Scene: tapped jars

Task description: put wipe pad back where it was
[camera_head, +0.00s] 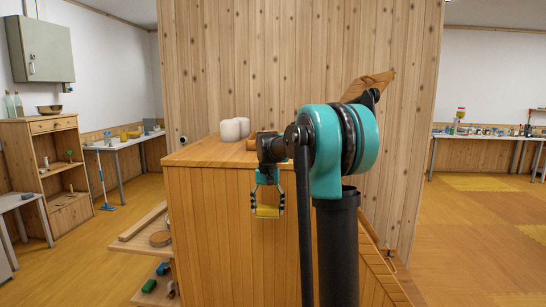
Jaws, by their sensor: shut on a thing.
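My gripper (267,202) hangs pointing down in front of the wooden cabinet (215,215), below the level of its top. It is shut on a small yellow block, which looks like the wipe pad (268,211). The pad is held between the fingertips and appears clear of any surface. My arm hides part of the cabinet's top and front to the right of the gripper.
An open wooden shelf unit (45,160) stands far left. Floor is open on both sides.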

